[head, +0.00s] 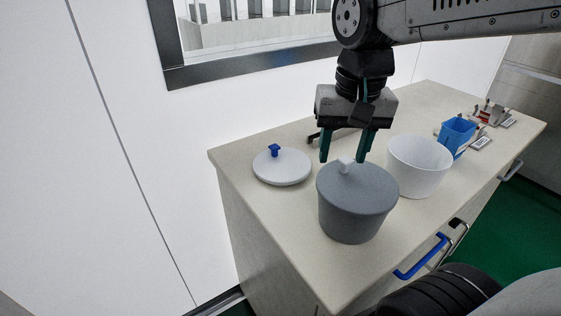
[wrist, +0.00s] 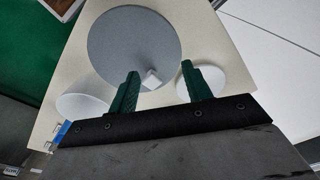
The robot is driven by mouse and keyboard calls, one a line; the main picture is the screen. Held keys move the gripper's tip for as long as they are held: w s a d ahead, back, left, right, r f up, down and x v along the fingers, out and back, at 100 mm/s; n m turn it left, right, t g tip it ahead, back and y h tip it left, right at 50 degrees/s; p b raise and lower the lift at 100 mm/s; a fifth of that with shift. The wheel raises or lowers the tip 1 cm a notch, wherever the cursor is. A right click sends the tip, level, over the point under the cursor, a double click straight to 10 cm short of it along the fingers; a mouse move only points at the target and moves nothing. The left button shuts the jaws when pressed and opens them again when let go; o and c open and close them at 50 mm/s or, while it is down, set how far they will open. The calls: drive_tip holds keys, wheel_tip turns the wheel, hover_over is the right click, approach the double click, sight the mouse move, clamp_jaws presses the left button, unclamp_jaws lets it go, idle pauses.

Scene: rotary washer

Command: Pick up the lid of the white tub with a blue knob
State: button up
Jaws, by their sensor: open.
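The white lid (head: 282,168) with a blue knob (head: 275,150) lies flat on the counter at the left, apart from any tub. It also shows in the wrist view (wrist: 236,76), partly hidden behind a finger. The white tub (head: 420,166) stands open on the counter to the right. A grey tub with a grey lid (head: 358,188) and white knob (head: 346,165) stands between them. My gripper (head: 343,160) is open and empty, pointing down over the grey lid. In the wrist view, the grey lid's white knob (wrist: 152,79) shows between the green fingertips, nearer the left one.
A blue container (head: 458,136) and small fixtures (head: 492,114) stand at the counter's far right. A blue handle (head: 421,257) sticks out from the counter front. A wall with a window rises behind. The counter's front left is bare.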

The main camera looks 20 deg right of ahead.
drive_tip(key=w+a+m, duration=0.1)
drive_tip(key=w+m, duration=0.4)
drive_tip(key=w, duration=0.7)
drive_tip(key=m+g, duration=0.1)
drive_tip(key=m, duration=0.5)
hover_over(274, 146)
drive_tip(key=f, duration=0.5)
drive_tip(key=shift+s+d+f, duration=0.2)
drive_tip(key=shift+s, duration=0.05)
drive_tip(key=shift+w+f+m, duration=0.15)
drive_tip(key=shift+f+m, duration=0.15)
wheel_tip(274, 146, down, 7)
drive_tip(key=shift+w+a+f, duration=0.1)
drive_tip(key=shift+a+f, duration=0.05)
clamp_jaws()
